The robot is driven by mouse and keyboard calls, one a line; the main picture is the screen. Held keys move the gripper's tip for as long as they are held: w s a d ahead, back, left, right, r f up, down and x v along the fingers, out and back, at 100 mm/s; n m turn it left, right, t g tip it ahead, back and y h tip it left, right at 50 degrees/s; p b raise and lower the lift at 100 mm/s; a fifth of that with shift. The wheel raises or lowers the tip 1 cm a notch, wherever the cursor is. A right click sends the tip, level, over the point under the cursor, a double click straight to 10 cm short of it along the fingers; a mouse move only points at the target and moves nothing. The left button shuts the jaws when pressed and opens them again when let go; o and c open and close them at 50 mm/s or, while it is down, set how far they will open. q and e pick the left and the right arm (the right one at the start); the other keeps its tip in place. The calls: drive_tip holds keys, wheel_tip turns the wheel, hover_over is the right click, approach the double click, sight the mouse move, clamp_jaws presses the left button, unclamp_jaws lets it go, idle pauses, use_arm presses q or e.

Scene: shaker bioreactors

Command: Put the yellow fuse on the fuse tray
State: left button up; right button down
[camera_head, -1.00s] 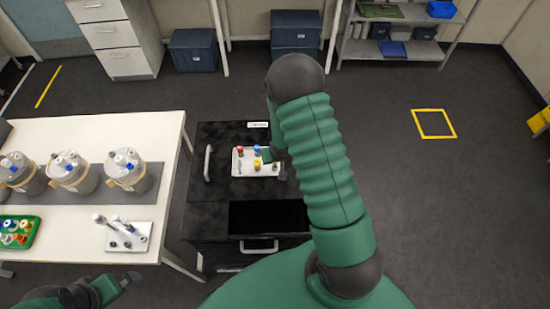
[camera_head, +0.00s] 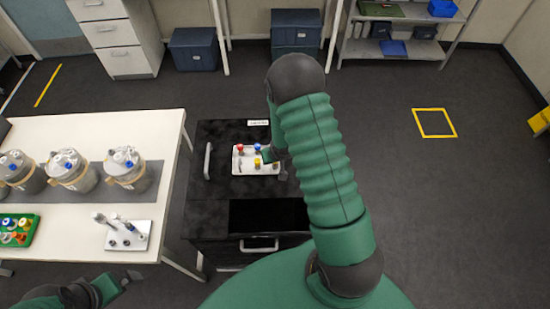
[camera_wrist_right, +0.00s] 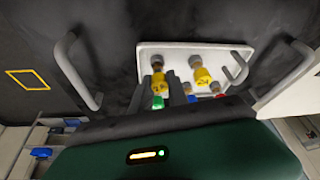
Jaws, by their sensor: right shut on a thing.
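The white fuse tray (camera_head: 236,172) lies on the black cabinet, and it fills the upper middle of the right wrist view (camera_wrist_right: 225,52). My right gripper (camera_wrist_right: 158,88) is shut on a yellow fuse (camera_wrist_right: 158,82) with a metal end, at the tray's near edge in that view. Whether this fuse touches the tray is unclear. A second yellow fuse (camera_wrist_right: 201,76) stands on the tray beside it. In the head view my right gripper is at the tray's right side, partly hidden by my arm. My left gripper (camera_head: 132,278) is low at left, away from the tray; its fingers are too small to read.
A red fuse (camera_head: 240,147) and a blue fuse (camera_head: 258,148) are on the tray's far side. The black cabinet (camera_head: 215,190) has handles at its left and front. The white table (camera_head: 70,210) at left carries metal vessels, a green fuse tray (camera_head: 30,237) and a small rack.

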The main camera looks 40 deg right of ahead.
drive_tip(key=shift+f+b, duration=0.35)
drive_tip(key=shift+f, duration=0.1)
idle(0.3)
drive_tip(key=c, duration=1.2)
unclamp_jaws()
drive_tip(key=shift+r, duration=0.1)
drive_tip(key=v, duration=1.6)
drive_tip(key=shift+r+p, duration=0.35)
drive_tip(key=shift+p, duration=0.05)
drive_tip(key=shift+a, duration=0.1)
